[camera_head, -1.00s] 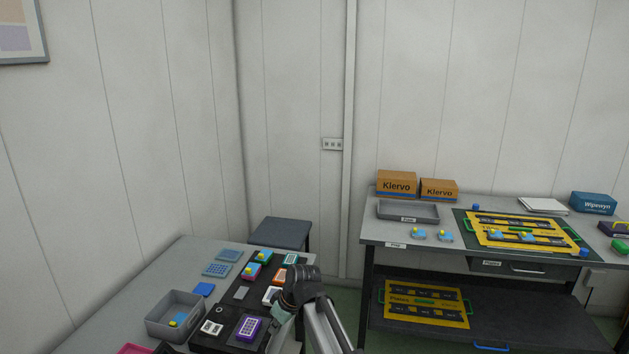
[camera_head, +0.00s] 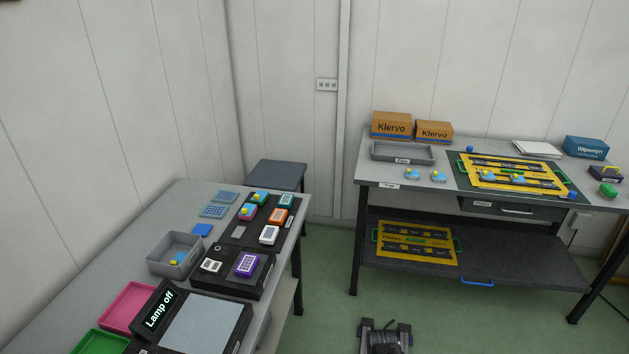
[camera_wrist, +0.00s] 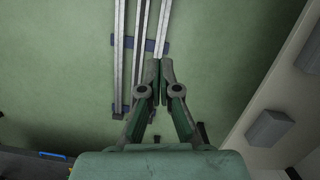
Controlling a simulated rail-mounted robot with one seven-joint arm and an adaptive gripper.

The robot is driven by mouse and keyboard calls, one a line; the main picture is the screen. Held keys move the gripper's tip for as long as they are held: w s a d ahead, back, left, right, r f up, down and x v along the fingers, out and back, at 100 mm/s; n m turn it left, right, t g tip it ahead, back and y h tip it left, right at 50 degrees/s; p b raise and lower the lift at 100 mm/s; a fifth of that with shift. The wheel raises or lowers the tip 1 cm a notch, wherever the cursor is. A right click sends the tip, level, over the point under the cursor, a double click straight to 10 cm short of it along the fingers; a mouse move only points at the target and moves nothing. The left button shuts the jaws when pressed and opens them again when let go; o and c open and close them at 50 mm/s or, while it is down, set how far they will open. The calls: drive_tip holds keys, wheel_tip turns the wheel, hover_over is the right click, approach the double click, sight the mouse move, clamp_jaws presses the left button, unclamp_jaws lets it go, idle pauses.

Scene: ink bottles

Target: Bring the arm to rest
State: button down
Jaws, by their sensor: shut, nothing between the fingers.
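My gripper (camera_wrist: 160,68) shows in the wrist view with its two green-grey fingers closed together and nothing between them. It hangs over the bare green floor (camera_wrist: 210,40), with metal rails (camera_wrist: 139,60) below it. In the head view the gripper is not clearly seen; only a dark part of my own body shows at the bottom edge. The ink bottles cannot be told apart for certain in these views.
The left table (camera_head: 80,262) holds a grey bin (camera_head: 160,265), a pink tray (camera_head: 128,306) and a "Lamp off" display (camera_head: 159,309). The right bench (camera_head: 378,173) carries yellow boards (camera_head: 490,163) and Klervo boxes (camera_head: 391,126). Green floor (camera_head: 325,270) lies open between them.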

drive_tip(key=s+f+g, duration=0.2)
drive_tip(key=s+f, duration=0.3)
drive_tip(key=s, duration=0.5)
drive_tip(key=s+f+g, duration=0.2)
drive_tip(key=s+f, duration=0.3)
drive_tip(key=s, duration=0.6)
drive_tip(key=shift+f+g, duration=0.25)
drive_tip(key=shift+g, duration=0.15)
drive_tip(key=shift+s, duration=0.1)
